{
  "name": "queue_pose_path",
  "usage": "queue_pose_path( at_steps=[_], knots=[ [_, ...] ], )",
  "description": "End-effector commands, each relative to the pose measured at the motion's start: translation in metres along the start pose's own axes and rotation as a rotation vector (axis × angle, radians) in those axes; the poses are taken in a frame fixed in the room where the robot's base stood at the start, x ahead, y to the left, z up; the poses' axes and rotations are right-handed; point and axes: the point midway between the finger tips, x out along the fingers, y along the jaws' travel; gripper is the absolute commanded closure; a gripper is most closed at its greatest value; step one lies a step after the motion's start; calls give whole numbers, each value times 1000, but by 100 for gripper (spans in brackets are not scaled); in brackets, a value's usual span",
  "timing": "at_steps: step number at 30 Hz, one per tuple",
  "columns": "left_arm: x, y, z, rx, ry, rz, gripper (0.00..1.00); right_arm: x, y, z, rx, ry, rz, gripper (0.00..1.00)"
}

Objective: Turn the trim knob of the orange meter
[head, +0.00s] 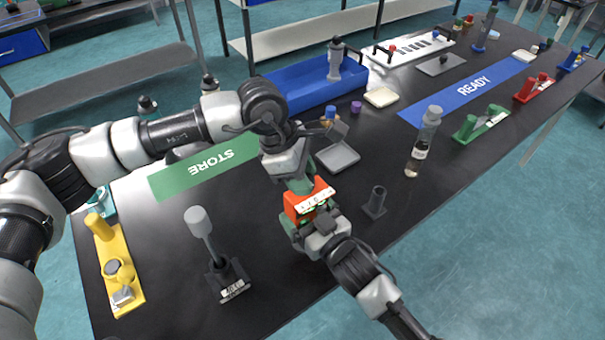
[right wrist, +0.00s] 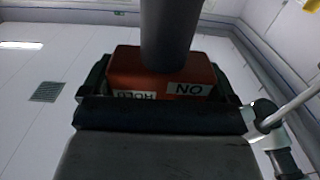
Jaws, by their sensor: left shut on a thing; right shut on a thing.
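The orange meter (head: 305,197) is up off the table between my two grippers. A white scale strip shows on it in the head view. My right gripper (head: 310,214) is shut on the meter from the near side. My left gripper (head: 297,184) comes down from above and is shut at the meter's far end; what its fingers grip is hidden. The trim knob cannot be made out.
A dark socket stand (head: 375,202) and a clear bottle (head: 421,145) stand to the right. A grey tray (head: 338,157), blue bin (head: 300,90) and green STORE mat (head: 170,181) lie behind.

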Motion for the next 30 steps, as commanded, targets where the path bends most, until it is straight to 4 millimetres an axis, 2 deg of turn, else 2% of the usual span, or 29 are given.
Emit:
queue_pose_path(
  at_steps=[8,21,30],
  knots=[
    [-1,1,0,64,1,-27,89,0,0,0,0,0,0,40],
    [0,3,1,334,1,-137,89,0,0,0,0,-1,0,40],
    [-1,4,1,455,0,-186,89,0,0,0,0,-1,0,40]
  ],
)
